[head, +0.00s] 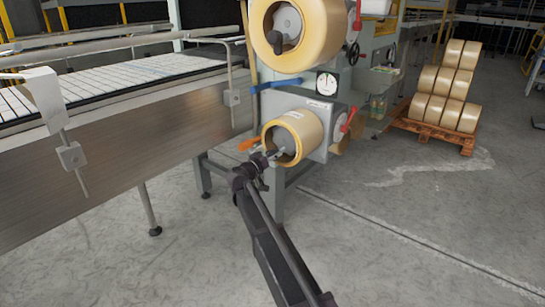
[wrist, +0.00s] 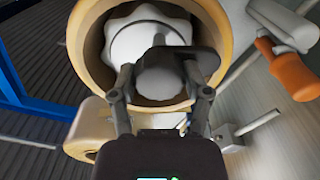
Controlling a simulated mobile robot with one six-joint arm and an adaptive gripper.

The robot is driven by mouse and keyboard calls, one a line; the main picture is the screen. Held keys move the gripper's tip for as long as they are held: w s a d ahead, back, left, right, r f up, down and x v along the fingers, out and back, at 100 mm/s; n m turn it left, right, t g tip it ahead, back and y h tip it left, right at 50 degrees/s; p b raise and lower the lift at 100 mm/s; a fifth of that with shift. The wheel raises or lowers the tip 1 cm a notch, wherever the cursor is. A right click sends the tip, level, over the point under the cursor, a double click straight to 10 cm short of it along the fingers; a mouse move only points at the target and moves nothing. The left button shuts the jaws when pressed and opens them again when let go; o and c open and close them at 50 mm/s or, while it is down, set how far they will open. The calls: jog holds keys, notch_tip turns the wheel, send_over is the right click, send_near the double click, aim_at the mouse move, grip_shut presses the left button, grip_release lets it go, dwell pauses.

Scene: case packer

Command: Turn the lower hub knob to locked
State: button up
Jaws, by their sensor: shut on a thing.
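The lower tape roll (head: 300,125) sits on its hub on the grey machine, below a larger upper roll. In the wrist view, the pale scalloped hub (wrist: 145,35) shows inside the roll's tan ring (wrist: 88,50). The dark lower hub knob (wrist: 162,72) sticks out in front of the hub. My gripper (wrist: 163,90) has one finger on each side of the knob and is shut on it. In the head view, my gripper (head: 262,161) reaches the front of the lower roll and hides most of the knob. I cannot read any lock mark.
The upper roll (head: 322,35) with its dark knob (head: 279,42) is above. An orange handle (head: 249,144) is close to the left of my gripper. A conveyor (head: 110,150) stands left, and a pallet (head: 430,132) of rolls right. The floor in front is clear.

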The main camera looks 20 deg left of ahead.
jog(key=n, duration=0.6)
jog(key=shift+w+d+r, duration=0.1)
jog(key=shift+w+d, duration=0.05)
jog(key=shift+w, duration=0.2)
jog(key=n, duration=0.6)
jog(key=shift+n, duration=0.4)
jog(key=shift+c, duration=0.2)
jog(key=o, duration=0.9)
jog(key=shift+o, duration=1.3)
jog(key=shift+s, duration=0.2)
